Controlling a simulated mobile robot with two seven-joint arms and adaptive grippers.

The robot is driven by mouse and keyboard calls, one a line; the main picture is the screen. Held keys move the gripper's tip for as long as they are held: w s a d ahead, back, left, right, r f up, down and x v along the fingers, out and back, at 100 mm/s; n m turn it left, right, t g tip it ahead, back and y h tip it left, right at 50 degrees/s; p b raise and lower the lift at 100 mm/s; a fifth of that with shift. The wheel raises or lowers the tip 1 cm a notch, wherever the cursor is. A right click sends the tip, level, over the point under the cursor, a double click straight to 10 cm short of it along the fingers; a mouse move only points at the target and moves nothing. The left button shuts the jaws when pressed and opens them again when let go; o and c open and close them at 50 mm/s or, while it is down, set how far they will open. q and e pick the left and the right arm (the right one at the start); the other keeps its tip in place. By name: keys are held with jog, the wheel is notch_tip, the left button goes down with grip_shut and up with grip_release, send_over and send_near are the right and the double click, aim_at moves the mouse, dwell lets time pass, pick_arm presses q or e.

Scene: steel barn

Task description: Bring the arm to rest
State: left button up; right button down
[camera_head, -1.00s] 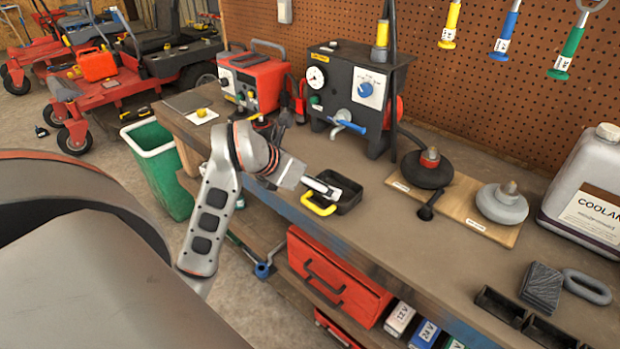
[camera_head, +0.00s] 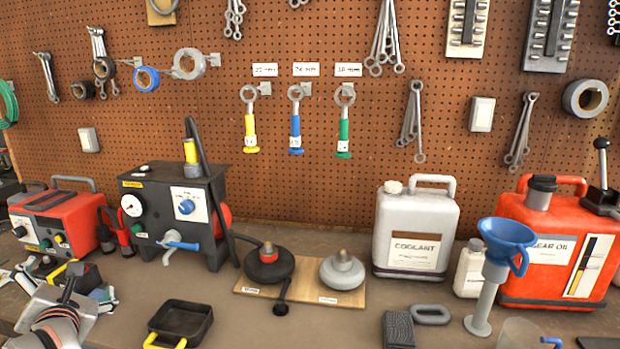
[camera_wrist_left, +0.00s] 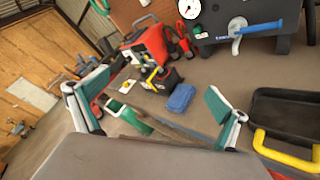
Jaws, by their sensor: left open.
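My left gripper (camera_head: 66,284) is at the lower left of the head view, above the bench and left of the small black tray (camera_head: 184,303) with its yellow handle (camera_head: 160,342). Its two fingers, with green pads, stand wide apart in the left wrist view (camera_wrist_left: 156,106), with nothing held between them. The tray also shows at the right edge of that view (camera_wrist_left: 290,112), beside the right finger and apart from it. A small blue block (camera_wrist_left: 181,97) shows beyond the fingers. My right gripper is not in view.
A red unit (camera_head: 60,220) and a black gauge box (camera_head: 170,215) with a blue lever stand behind the gripper.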

pick_arm(q)
jog(key=s+d+r+m+t+y, duration=0.1)
jog(key=s+d+r+m+t, duration=0.1)
jog(key=d+r+m+t, duration=0.4)
jog(key=s+d+r+m+t, duration=0.2)
jog(key=d+r+m+t, duration=0.2)
jog(key=r+m, duration=0.4)
jog(key=w+d+f+m+h, duration=0.1)
jog(key=d+f+m+h, duration=0.2)
jog(key=d+m+h, duration=0.65)
jog(key=d+f+m+h, duration=0.4)
jog(key=d+m+h, duration=0.4)
jog(key=m, duration=0.2)
notch_tip(320, 180, down, 20)
jog(key=s+d+m+g+y, duration=0.2)
jog(key=d+m+g, duration=0.1)
jog(key=m+g, duration=0.5)
jog(key=s+a+f+m+g+y, duration=0.1)
jog(key=s+a+f+g+y, duration=0.7)
jog(key=s+a+f, duration=0.6)
jog(key=w+d+f+n+t+h, duration=0.2)
jog(key=d+f+h, duration=0.4)
jog(key=d+f, duration=0.6)
jog(key=w+d+t, duration=0.1)
jog(key=d+t, duration=0.1)
jog(key=d, duration=0.2)
jog(key=shift+w+f+n+t, duration=0.15)
jog(key=shift+n+t, duration=0.15)
jog(key=shift+n, duration=0.05)
